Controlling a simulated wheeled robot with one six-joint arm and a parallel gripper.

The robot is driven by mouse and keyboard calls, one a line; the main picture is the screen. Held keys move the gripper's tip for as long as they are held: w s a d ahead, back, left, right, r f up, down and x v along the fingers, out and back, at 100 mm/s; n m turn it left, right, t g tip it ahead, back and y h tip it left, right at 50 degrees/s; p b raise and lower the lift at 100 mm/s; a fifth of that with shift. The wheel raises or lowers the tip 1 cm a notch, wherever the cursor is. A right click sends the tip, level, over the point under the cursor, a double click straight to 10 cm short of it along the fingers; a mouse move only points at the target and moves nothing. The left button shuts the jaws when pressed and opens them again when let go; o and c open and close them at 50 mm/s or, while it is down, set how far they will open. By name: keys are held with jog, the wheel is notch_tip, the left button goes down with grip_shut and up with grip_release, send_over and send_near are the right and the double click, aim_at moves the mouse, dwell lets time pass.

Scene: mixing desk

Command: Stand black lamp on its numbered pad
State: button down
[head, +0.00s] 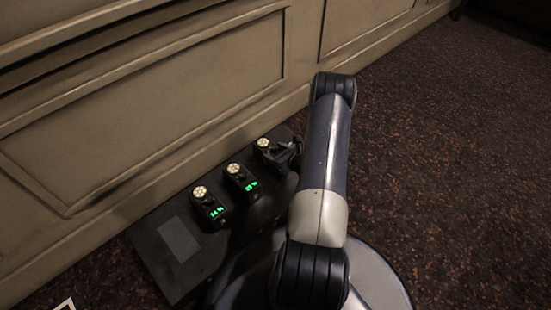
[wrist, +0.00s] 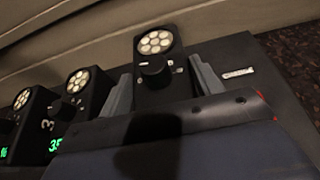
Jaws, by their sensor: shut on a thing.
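Three small black lamps, each with a round cluster of pale lights on top, stand in a row on a dark desk (head: 158,262). My gripper (wrist: 164,84) is around the rightmost black lamp (wrist: 154,68), one grey finger on each side, shut on it. In the head view this lamp (head: 263,143) is at the far right of the row, partly covered by my gripper (head: 285,155). It looks upright; its base is hidden, so I cannot tell whether it touches the desk. No numbered pad can be made out for certain.
The middle lamp (head: 240,178) and left lamp (head: 209,208) show green readouts. A plain grey rectangle (head: 180,240) lies on the desk's left part. A small pale label (wrist: 238,72) is right of the held lamp. A panelled wall (head: 150,120) rises close behind.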

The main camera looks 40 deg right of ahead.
jog(key=shift+f+b, duration=0.35)
jog(key=shift+f, duration=0.75)
jog(key=shift+f, duration=0.2)
jog(key=shift+c, duration=1.9)
grip_release()
jog(key=shift+r, duration=0.1)
jog(key=p+v, duration=0.4)
jog(key=v, duration=0.8)
